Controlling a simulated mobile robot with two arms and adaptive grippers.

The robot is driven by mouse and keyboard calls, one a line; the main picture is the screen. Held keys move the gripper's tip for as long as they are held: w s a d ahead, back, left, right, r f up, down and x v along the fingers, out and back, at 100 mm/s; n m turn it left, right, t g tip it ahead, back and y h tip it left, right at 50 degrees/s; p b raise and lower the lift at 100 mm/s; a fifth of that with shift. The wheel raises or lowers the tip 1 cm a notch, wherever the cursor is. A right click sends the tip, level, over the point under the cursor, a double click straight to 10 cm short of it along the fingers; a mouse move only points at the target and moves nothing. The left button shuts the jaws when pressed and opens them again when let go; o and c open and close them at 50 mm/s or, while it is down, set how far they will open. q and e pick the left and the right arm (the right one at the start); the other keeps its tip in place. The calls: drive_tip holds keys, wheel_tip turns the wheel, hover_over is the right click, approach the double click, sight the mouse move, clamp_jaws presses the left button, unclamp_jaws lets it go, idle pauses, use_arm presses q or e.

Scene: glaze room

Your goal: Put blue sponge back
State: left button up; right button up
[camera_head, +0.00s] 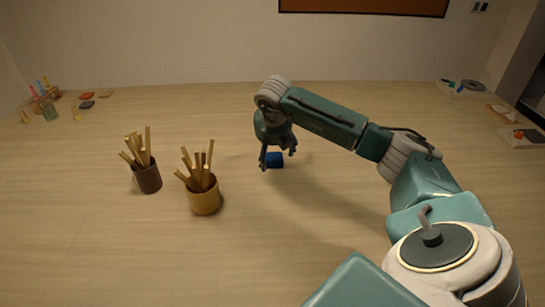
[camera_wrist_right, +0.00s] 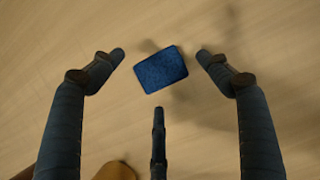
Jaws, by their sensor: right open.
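The blue sponge (camera_head: 275,160) lies on the wooden table near the middle of the head view, partly hidden by my right gripper. In the right wrist view the sponge (camera_wrist_right: 161,70) is a small dark blue block, slightly turned, between the spread fingers and apart from them. My right gripper (camera_head: 278,160) is open and empty, pointing down above the sponge; its fingers also show in the wrist view (camera_wrist_right: 160,75). My left gripper does not show.
A brown cup (camera_head: 148,180) and a tan cup (camera_head: 205,202), both holding wooden sticks, stand left of my right gripper. Small items lie at the far left and far right of the table (camera_head: 290,250). The table's front middle is clear.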

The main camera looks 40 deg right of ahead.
drive_tip(key=shift+x, duration=1.15)
drive_tip(key=c, duration=1.2)
drive_tip(key=shift+r, duration=0.1)
